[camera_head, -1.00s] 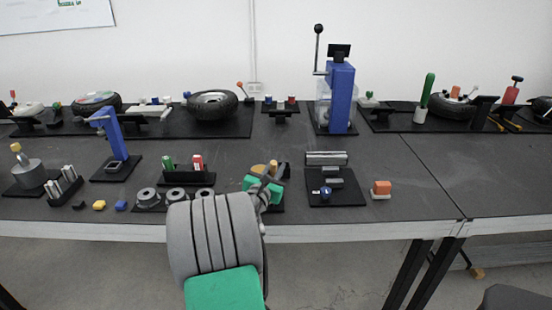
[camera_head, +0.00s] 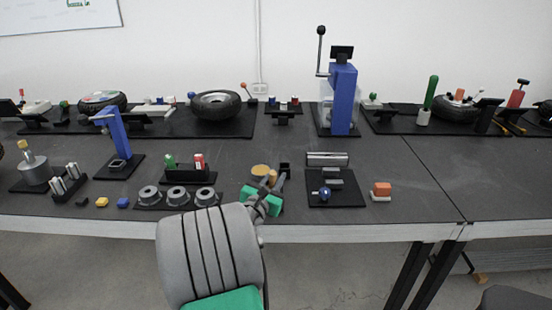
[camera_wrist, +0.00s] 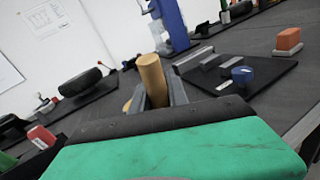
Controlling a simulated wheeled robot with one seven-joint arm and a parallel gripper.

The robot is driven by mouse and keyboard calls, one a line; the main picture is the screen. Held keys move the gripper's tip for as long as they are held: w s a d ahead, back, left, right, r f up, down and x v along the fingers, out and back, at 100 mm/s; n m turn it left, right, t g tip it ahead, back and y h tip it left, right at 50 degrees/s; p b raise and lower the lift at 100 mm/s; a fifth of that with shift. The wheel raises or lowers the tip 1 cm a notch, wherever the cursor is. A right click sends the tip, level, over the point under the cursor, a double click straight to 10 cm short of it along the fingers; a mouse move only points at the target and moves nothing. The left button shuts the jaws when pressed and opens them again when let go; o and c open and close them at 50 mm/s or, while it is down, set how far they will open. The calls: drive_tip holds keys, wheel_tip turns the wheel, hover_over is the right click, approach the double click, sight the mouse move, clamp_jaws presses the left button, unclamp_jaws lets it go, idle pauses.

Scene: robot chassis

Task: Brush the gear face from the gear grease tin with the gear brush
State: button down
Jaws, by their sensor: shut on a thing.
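My gripper (camera_head: 275,181) is over the front middle of the table, beside a small black stand. It is shut on a tan cylindrical handle, which I take for the gear brush (camera_wrist: 152,80); it stands roughly upright between the fingers in the wrist view. The brush's lower end is hidden.
Left of my gripper, several grey rings (camera_head: 149,194) sit on a black plate. To the right, a black board (camera_head: 345,196) carries grey bars and a blue knob. An orange-and-white block (camera_head: 381,190) stands beyond it. A blue press (camera_head: 341,100) stands behind.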

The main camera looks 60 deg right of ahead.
drive_tip(key=shift+s+a, duration=0.3)
drive_tip(key=shift+a, duration=0.5)
wheel_tip(320, 180, up, 8)
drive_tip(key=p, duration=0.8)
